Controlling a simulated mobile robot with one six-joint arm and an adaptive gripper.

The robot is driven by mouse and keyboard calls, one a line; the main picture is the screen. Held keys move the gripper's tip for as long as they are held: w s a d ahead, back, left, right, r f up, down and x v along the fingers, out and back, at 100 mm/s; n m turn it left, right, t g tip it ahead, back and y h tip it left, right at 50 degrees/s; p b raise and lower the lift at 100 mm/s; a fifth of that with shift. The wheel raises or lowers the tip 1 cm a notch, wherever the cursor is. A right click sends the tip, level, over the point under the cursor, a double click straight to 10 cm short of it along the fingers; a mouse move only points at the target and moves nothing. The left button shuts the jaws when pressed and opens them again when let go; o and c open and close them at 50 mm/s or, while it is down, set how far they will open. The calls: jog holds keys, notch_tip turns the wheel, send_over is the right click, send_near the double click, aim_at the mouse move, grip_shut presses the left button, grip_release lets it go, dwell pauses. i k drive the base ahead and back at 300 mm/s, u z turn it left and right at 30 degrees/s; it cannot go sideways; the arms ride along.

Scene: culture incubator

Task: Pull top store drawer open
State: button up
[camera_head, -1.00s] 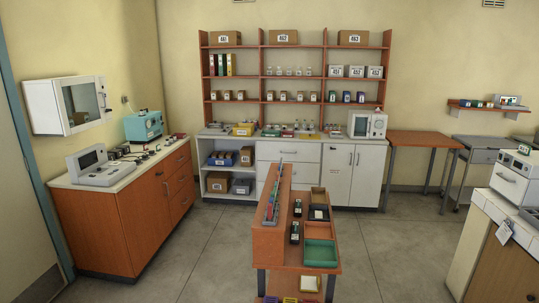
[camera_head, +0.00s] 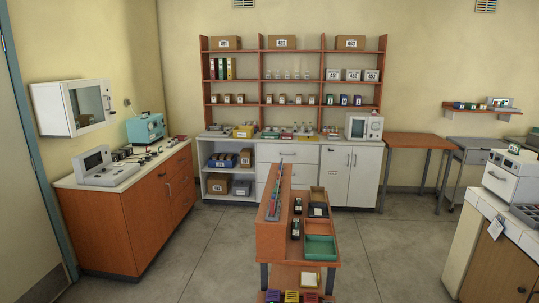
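A white drawer unit stands in the back counter, below the shelves. Its top drawer (camera_head: 287,152) is shut, with its front flush with the unit. Below it another white drawer front shows partly, hidden by the central stand. A second stack of drawers, orange with metal handles, is in the left cabinet; its top drawer (camera_head: 181,158) also looks shut. The frames do not show which one is called the store drawer. My gripper is not in view.
A central orange stand (camera_head: 270,241) with trays stands in front of the white drawers. Grey floor (camera_head: 206,240) is clear between it and the left cabinet (camera_head: 106,234). A white bench (camera_head: 462,235) stands at the right. A small orange table (camera_head: 411,141) is at the back right.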

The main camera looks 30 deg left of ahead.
aim_at(292, 153)
jog(key=u, duration=0.95)
jog(key=k, duration=1.3)
jog(key=z, duration=0.15)
jog(key=i, duration=1.6)
jog(key=z, duration=0.2)
